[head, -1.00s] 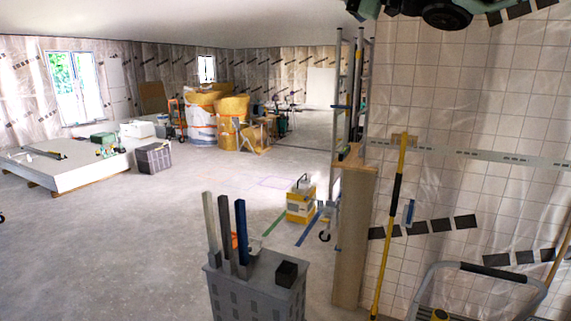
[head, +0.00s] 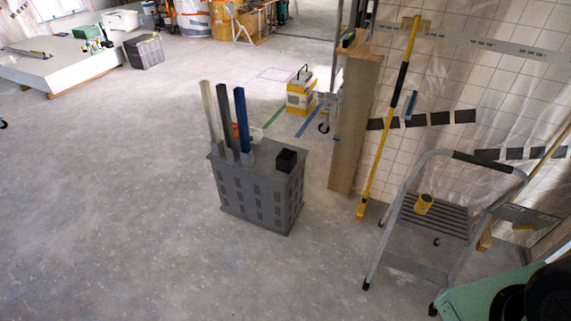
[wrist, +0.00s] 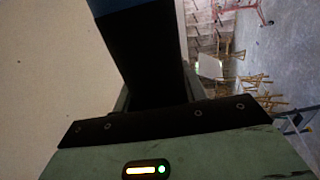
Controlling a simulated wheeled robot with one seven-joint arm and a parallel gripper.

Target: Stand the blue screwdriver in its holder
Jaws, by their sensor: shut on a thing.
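In the wrist view, my gripper (wrist: 145,75) has a broad dark shape in front of its palm. A blue piece, which looks like part of the blue screwdriver (wrist: 106,5), shows at the top edge; the rest of it is hidden or out of frame. The jaws are shut on it. In the head view, a grey crate-like stand (head: 258,195) is on the floor. A small black open box (head: 287,160), which looks like a holder, sits on its top right. Pale (head: 211,115), black (head: 226,120) and blue (head: 241,120) posts stand at its left.
A stepladder (head: 440,225) with a yellow item (head: 424,204) stands at the right. A wooden board (head: 354,125) and yellow pole (head: 390,125) are upright behind the stand. A yellow case (head: 300,97) is beyond it. Floor left and front is clear. A beige surface (wrist: 45,70) fills the wrist view's left.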

